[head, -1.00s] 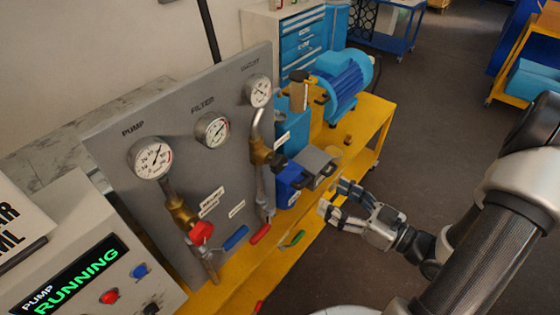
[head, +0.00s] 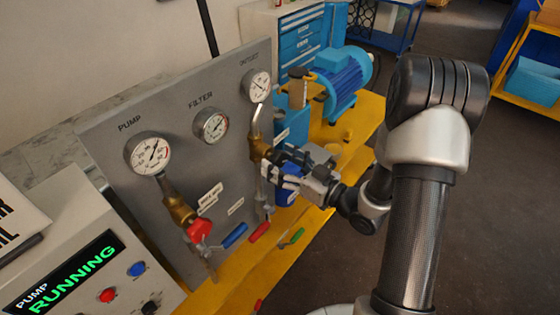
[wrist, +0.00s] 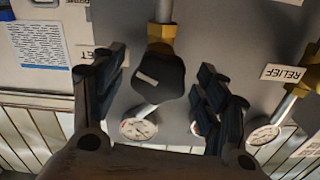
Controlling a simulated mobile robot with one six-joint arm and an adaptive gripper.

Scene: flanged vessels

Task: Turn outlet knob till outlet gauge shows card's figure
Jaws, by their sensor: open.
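The outlet gauge (head: 257,86) is at the top right of the grey panel; its figures are too small to read. Below it a brass valve (head: 260,148) sits on the pipe. In the wrist view the dark outlet knob (wrist: 160,78), with a pale mark, stands on a brass fitting between my spread fingers, with a gap on each side. My gripper (head: 284,166) is open at the valve and hides the knob in the head view; it also shows in the wrist view (wrist: 160,88). I cannot make out the card's figure.
The filter gauge (head: 210,125), pump gauge (head: 147,153) and red relief knob (head: 198,230) are to the left. Blue (head: 235,235) and red (head: 259,231) handles hang low on the panel. A blue motor (head: 340,82) stands on the yellow bench behind. The console (head: 75,270) reads PUMP RUNNING.

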